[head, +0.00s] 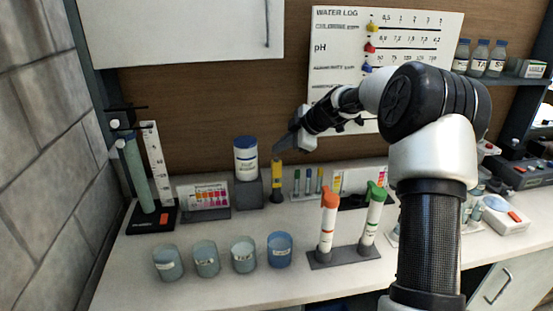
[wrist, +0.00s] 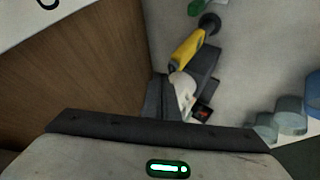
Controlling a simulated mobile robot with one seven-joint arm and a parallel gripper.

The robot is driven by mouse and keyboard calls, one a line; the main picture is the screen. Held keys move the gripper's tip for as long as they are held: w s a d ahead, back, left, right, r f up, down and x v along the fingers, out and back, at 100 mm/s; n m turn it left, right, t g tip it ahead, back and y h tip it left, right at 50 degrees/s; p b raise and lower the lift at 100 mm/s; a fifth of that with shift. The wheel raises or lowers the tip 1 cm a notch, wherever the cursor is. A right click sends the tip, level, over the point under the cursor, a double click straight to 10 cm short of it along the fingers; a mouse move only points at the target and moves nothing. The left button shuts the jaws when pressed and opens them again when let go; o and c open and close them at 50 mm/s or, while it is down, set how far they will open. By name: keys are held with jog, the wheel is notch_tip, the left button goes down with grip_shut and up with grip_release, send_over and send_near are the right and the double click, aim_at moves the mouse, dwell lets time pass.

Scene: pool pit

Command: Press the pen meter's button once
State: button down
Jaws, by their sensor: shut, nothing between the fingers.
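The yellow pen meter (head: 277,182) stands upright in a small dark base on the counter, right of a white jar. It also shows in the wrist view (wrist: 187,50), its top end pointing toward my gripper. I cannot make out its button. My gripper (head: 280,147) is shut and empty, in the air above the pen meter's top and apart from it. In the wrist view the dark fingers (wrist: 156,98) lie just below and left of the pen meter's top end.
The white jar (head: 246,158) with a blue lid stands on a grey block close by. Several blue cups (head: 243,254) line the front left. A rack (head: 345,252) holds orange-capped and green-capped tubes. A water log board (head: 345,50) hangs behind. Counter before the pen meter is clear.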

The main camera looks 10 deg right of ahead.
aim_at(280, 162)
jog(key=shift+r, duration=0.15)
jog(key=shift+r+p, duration=0.7)
jog(key=shift+r, duration=1.7)
jog(key=s+a+r+m+h+p, duration=0.2)
jog(key=s+r+m, duration=0.4)
jog(key=s, duration=0.7)
jog(key=s+a+r+m+h+p, duration=0.1)
jog(key=s+a+r+m+h, duration=0.15)
jog(key=s+r, duration=0.75)
jog(key=s+d+f+m+h+p, duration=0.1)
jog(key=s+f+m, duration=0.2)
jog(key=s, duration=0.8)
jog(key=s+d+f+m+g+p, duration=0.1)
jog(key=s+d+f+m+p, duration=0.1)
jog(key=s+m, duration=0.4)
jog(key=s+f, duration=0.1)
jog(key=s, duration=0.4)
jog(key=shift+d+f+h, duration=0.3)
jog(key=shift+f+h, duration=0.05)
jog(key=shift+f, duration=0.05)
